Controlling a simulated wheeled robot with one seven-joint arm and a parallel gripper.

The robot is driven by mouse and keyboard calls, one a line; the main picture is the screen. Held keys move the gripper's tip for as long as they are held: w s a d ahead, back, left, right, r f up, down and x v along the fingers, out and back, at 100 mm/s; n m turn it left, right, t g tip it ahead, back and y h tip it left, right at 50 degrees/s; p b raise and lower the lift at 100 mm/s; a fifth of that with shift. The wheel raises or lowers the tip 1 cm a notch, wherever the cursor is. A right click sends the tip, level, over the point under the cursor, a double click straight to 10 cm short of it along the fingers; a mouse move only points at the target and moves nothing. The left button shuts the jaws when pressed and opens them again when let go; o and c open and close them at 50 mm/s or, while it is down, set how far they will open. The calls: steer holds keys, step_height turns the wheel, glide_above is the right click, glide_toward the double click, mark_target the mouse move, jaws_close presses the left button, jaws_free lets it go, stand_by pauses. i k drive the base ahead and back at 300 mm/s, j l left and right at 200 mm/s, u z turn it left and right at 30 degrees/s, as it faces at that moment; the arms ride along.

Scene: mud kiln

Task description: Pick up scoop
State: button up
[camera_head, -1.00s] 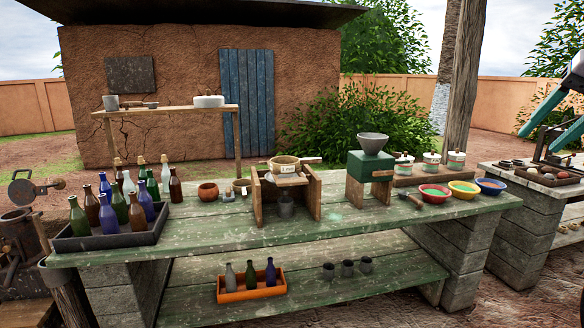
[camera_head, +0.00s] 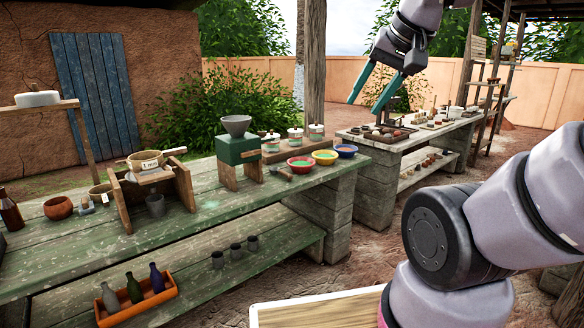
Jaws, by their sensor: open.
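A small dark scoop (camera_head: 281,173) lies on the green plank table (camera_head: 225,200), just left of the red bowl (camera_head: 301,169) and right of the green hopper box (camera_head: 237,150). It is small in the picture, so its exact lie is hard to tell. My gripper (camera_head: 365,107) hangs in the air at upper right with its two teal fingers apart and pointing down-left. It is empty and appears well above and to the right of the scoop, with no contact.
A yellow bowl (camera_head: 325,160) and a blue bowl (camera_head: 346,154) stand right of the red one. Lidded pots (camera_head: 295,137) stand behind. A wooden stand (camera_head: 182,185) is at left. A second table (camera_head: 385,150) with many small items stands beyond a gap.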

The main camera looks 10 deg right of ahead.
mark_target(281, 174)
steer(key=i+j+z, duration=0.1)
steer(key=z, duration=0.35)
steer(key=i+j+z, duration=0.15)
steer(key=z, duration=0.25)
steer(key=i+j+z, duration=0.1)
steer(key=i+j, duration=0.3)
steer(key=j, duration=0.2)
steer(key=i+j+z, duration=0.25)
steer(key=j, duration=0.4)
steer(key=i+j, duration=0.25)
steer(key=i+j+z, duration=0.15)
steer(key=j, duration=0.3)
